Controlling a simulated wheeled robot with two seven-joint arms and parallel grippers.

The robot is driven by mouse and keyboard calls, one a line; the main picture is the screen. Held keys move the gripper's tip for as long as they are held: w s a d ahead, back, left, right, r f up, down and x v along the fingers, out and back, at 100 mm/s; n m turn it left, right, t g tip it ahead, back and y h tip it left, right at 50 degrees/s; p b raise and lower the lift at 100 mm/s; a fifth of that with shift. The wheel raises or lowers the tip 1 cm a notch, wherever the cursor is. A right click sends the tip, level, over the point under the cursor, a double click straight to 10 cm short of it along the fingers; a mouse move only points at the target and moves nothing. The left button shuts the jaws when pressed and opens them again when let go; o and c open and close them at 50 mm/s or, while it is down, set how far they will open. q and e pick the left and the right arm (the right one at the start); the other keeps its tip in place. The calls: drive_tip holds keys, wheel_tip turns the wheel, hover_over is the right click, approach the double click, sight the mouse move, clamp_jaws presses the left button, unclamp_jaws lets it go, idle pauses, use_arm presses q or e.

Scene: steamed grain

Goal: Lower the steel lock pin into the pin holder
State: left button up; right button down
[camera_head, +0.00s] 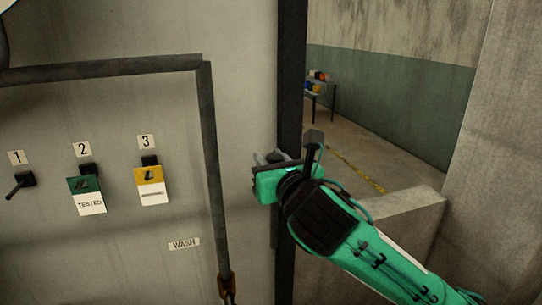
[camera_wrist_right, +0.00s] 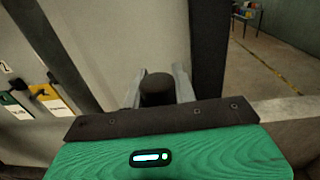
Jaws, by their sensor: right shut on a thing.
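My right gripper (camera_head: 268,158) is in front of the grey panel, just left of a dark vertical post. In the right wrist view its two grey fingers (camera_wrist_right: 158,82) are shut on a dark, round-topped cylinder, which I take to be the steel lock pin (camera_wrist_right: 157,88). The pin's lower part is hidden. In the head view the gripper's body mostly hides it. I cannot make out a pin holder for certain in either view. My left gripper is not in view.
The panel has a dark pipe frame (camera_head: 208,150) with a brown fitting (camera_head: 227,284) low down. Numbered switches carry a green tag (camera_head: 85,186) and a yellow tag (camera_head: 150,175). A low concrete wall (camera_head: 405,215) stands right. A far table (camera_head: 318,88) holds coloured items.

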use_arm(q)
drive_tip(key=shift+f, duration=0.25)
use_arm(e)
drive_tip(key=shift+f, duration=0.55)
drive_tip(key=c, duration=1)
unclamp_jaws()
drive_tip(key=shift+c, duration=0.2)
use_arm(q)
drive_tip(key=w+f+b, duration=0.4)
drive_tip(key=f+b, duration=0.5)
drive_tip(key=b, duration=0.2)
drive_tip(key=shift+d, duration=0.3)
use_arm(e)
drive_tip(key=v, duration=1.3)
drive_tip(key=shift+s, duration=0.4)
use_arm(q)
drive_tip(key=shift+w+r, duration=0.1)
use_arm(e)
drive_tip(key=shift+d, duration=0.2)
